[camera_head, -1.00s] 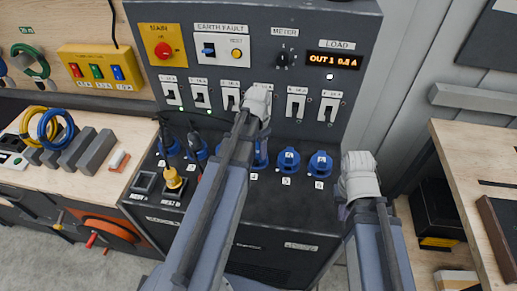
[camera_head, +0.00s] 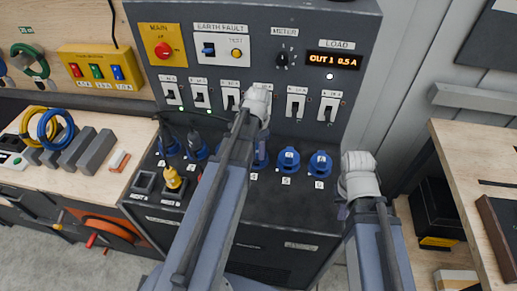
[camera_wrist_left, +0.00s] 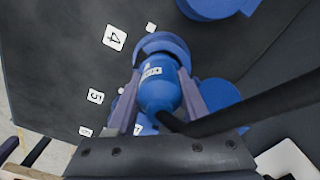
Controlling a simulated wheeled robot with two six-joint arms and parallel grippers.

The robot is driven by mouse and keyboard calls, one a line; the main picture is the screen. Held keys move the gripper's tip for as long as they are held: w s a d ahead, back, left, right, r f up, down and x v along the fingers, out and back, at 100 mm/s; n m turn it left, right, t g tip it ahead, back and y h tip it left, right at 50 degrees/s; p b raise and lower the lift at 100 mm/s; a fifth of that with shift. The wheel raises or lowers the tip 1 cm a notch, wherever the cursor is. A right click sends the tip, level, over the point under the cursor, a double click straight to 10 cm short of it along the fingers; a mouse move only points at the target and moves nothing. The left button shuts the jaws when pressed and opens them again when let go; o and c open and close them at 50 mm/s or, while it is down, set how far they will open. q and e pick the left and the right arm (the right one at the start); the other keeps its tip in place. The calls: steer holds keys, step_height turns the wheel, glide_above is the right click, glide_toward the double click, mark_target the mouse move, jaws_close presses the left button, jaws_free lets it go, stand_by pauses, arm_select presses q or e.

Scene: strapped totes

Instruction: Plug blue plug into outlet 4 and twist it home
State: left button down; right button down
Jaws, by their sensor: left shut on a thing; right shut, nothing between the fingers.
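The blue plug (camera_wrist_left: 158,92) is in my left gripper (camera_wrist_left: 160,80), whose two fingers close on its sides in the left wrist view. Its black cable runs off to the right. The plug's front end meets a blue round socket collar (camera_wrist_left: 160,44) beside the label 4 (camera_wrist_left: 115,37); I cannot tell how deep it sits or how far it is turned. In the head view my left arm hides most of this, with only a blue edge (camera_head: 262,152) above the label 4 showing. My right gripper (camera_head: 343,211) is shut and empty, mostly hidden below its white wrist, right of outlet 6 (camera_head: 320,164).
Blue outlet 5 (camera_head: 288,160) stands between outlets 4 and 6. Two dark-cabled blue plugs (camera_head: 196,148) are in outlets at left. A yellow plug (camera_head: 173,178) sits in a square rest. A row of switches (camera_head: 297,106) lines the upright panel behind.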

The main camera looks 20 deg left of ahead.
arm_select(q)
steer(key=shift+a+m, duration=0.25)
steer(key=shift+m, duration=0.45)
steer(key=shift+w+m, duration=0.1)
steer(key=shift+m, duration=0.6)
steer(key=c, duration=0.5)
jaws_free()
arm_select(e)
steer(key=shift+a, duration=0.1)
arm_select(q)
steer(key=shift+o, duration=1.4)
steer(key=shift+d, duration=0.1)
